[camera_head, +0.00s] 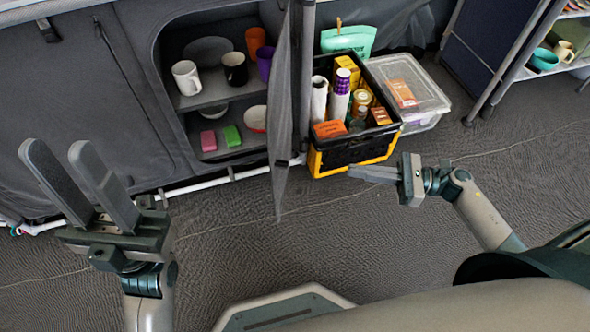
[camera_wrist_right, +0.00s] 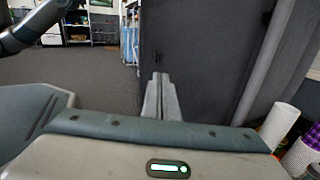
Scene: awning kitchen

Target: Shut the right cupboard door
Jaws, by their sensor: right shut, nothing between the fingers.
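The right cupboard door (camera_head: 283,110) is a dark grey fabric panel, swung outward and seen nearly edge-on in the head view. The right cupboard (camera_head: 185,112) stands open, with its shelves showing. My right gripper (camera_head: 353,172) is shut and empty, to the right of the door, just in front of the black and yellow crate, pointing left. In the right wrist view its fingers (camera_wrist_right: 160,77) are together, with the door panel (camera_wrist_right: 205,45) behind them; I cannot tell contact there. My left gripper (camera_head: 56,148) is open and empty in front of the closed left cupboard.
The black and yellow crate (camera_head: 350,160) of groceries stands right of the door, with a clear lidded box (camera_head: 428,105) beside it. Mugs (camera_head: 187,77), bowls and sponges sit on the cupboard shelves. The floor (camera_head: 235,235) before the cupboard is clear.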

